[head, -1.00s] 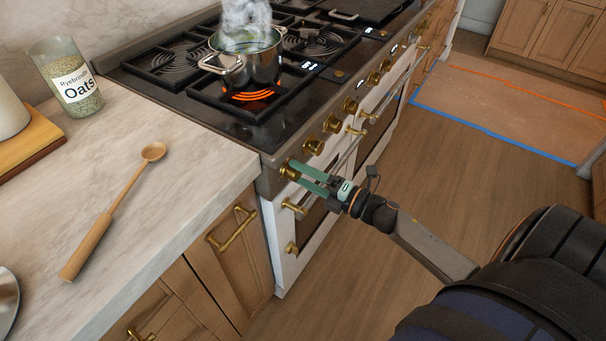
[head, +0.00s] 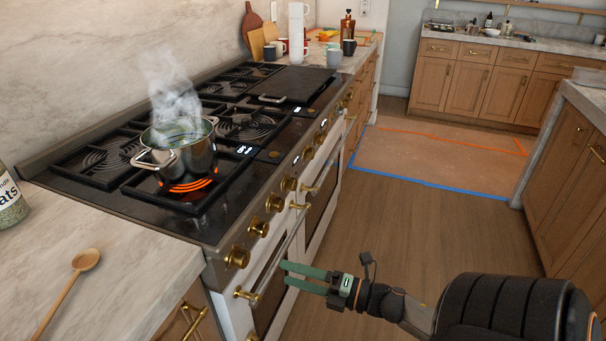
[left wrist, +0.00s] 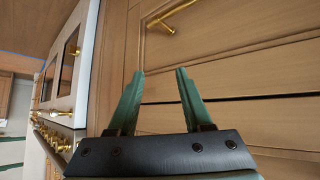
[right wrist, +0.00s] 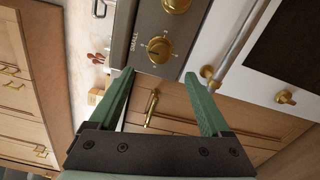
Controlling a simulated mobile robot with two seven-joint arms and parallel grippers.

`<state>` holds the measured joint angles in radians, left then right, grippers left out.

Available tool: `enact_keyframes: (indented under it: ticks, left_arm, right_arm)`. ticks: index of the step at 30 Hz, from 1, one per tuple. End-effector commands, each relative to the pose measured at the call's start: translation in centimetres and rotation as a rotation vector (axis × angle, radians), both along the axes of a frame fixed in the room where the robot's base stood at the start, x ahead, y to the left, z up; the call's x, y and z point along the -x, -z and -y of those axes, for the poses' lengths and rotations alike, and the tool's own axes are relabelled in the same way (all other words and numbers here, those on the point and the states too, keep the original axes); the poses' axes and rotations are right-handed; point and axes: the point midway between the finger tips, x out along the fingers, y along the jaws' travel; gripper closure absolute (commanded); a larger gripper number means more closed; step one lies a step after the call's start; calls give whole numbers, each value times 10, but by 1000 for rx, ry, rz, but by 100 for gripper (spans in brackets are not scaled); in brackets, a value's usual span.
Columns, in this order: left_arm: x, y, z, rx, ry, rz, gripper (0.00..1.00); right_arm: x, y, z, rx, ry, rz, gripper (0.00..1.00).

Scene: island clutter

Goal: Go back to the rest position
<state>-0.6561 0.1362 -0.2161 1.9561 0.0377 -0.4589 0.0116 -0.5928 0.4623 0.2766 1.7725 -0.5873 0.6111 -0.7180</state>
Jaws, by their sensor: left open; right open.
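My right gripper (head: 306,277) is open and empty in the head view, in front of the stove's oven doors and apart from the knobs. In the right wrist view its two green fingers (right wrist: 166,90) are spread, with a brass knob (right wrist: 159,49) and drawer fronts beyond them. My left gripper (left wrist: 158,85) shows only in the left wrist view. It is open and empty, facing wooden drawer fronts with a brass handle (left wrist: 170,16). The left arm is outside the head view.
A steaming pot (head: 181,150) stands on a glowing burner of the stove (head: 110,208). A wooden spoon (head: 87,261) and an oats jar (head: 11,200) are on the left counter (head: 140,262). Mugs and bottles stand beyond the stove. The wooden floor (head: 385,225) to the right is clear.

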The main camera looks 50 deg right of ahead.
Motion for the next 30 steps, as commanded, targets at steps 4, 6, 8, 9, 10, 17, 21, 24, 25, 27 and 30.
enact_keyframes:
  ticks: [4, 6, 8, 9, 10, 17, 21, 24, 25, 27, 30]
  left_arm:
    - [-4, -2, 1, 1, 2, 7, 50]
    - [-4, -3, 1, 2, 2, 10, 50]
    - [-5, -3, 1, 2, 2, 10, 50]
    - [-5, -3, 1, 2, 2, 10, 50]
    - [-4, -3, 1, 2, 2, 10, 50]
    - [-4, -3, 2, 3, 3, 10, 50]
    - [-4, -3, 2, 3, 3, 9, 50]
    - [-3, -3, 2, 2, 3, 7, 50]
    - [-3, -3, 2, 2, 3, 7, 50]
    - [-2, -7, 2, 2, 3, 5, 50]
    - [-1, -18, 1, 1, 2, 5, 50]
  right_arm:
    - [14, 0, 6, 0, 1, 0, 19]
    - [17, 0, 7, 0, 1, 0, 19]
    - [18, 0, 7, 1, 1, 1, 19]
    - [18, 0, 7, 1, 1, 1, 19]
    - [18, 0, 7, 0, 1, 1, 19]
    - [18, 0, 7, 0, 1, 1, 19]
    - [17, 0, 7, 0, 1, 0, 19]
    - [17, 0, 7, -1, 2, 0, 19]
    - [17, 0, 7, -7, 4, -3, 19]
    - [17, -1, 5, -52, 27, -25, 19]
    - [15, 2, -2, -219, 113, -111, 19]
